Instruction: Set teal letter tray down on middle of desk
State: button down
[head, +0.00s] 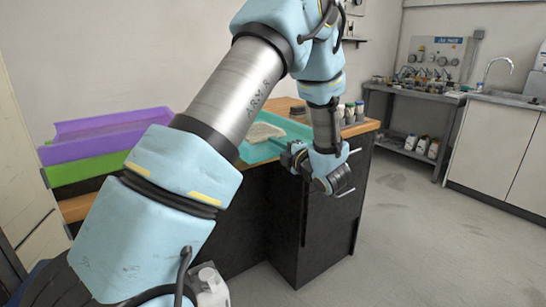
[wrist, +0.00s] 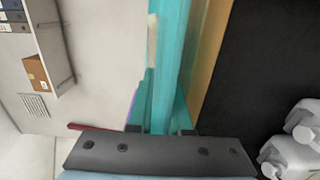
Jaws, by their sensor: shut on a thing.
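The teal letter tray (head: 289,131) is over the wooden desk (head: 368,126) in the head view, partly hidden behind my arm. A beige, flat object (head: 264,132) lies in it. My gripper (head: 296,160) is at the tray's near side, by the desk's front edge. In the wrist view the tray's teal wall (wrist: 166,70) runs down between the fingers of my gripper (wrist: 160,130), which is shut on it. The tray looks level and low over the desktop; I cannot tell whether it touches.
Purple (head: 105,132) and green (head: 88,169) trays are stacked at the desk's left. Several small bottles (head: 350,112) and a dark block (head: 298,110) stand at its right. White containers (wrist: 296,135) show beside the black desk front (wrist: 262,60).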

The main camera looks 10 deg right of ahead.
jog(key=shift+f, duration=1.9)
jog(key=shift+f, duration=0.15)
jog(key=c, duration=0.8)
grip_release()
jog(key=shift+c, duration=0.2)
